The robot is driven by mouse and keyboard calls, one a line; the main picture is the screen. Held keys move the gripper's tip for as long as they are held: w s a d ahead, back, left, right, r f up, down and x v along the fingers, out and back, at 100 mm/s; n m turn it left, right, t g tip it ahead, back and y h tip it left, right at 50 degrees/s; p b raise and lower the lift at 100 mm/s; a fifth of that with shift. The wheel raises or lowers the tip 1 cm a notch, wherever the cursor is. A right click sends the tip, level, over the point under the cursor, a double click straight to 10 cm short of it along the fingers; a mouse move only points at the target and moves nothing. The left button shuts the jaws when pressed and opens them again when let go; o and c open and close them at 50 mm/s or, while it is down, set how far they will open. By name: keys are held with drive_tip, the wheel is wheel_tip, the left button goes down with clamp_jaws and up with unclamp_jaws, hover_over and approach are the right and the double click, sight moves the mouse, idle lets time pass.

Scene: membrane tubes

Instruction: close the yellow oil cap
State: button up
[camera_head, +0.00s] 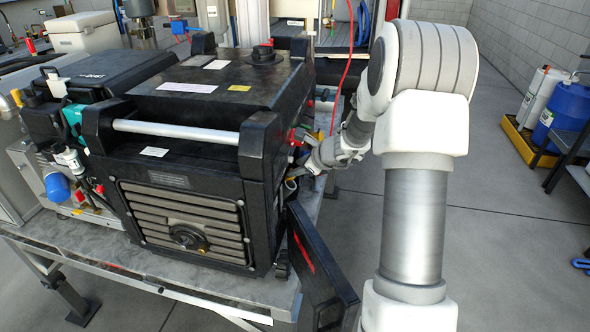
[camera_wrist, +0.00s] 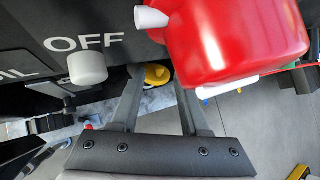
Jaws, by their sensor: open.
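The yellow oil cap (camera_wrist: 157,75) shows in the wrist view, partly hidden at its edges, low beside the black machine panel. My gripper (camera_wrist: 158,88) is open, and its two fingers reach toward the cap from below in the picture, one on each side. I cannot tell whether either finger touches the cap. In the head view my gripper (camera_head: 300,167) is at the right side of the black generator (camera_head: 190,130). A small yellow spot shows just below it there, but it is too small to identify surely as the cap.
A big red part (camera_wrist: 235,40) with a white peg overhangs the right finger closely. A white knob (camera_wrist: 87,68) sits under the "OFF" lettering at left. A red cable (camera_head: 346,75) hangs behind.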

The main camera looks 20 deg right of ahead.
drive_tip(key=shift+x, duration=1.05)
clamp_jaws()
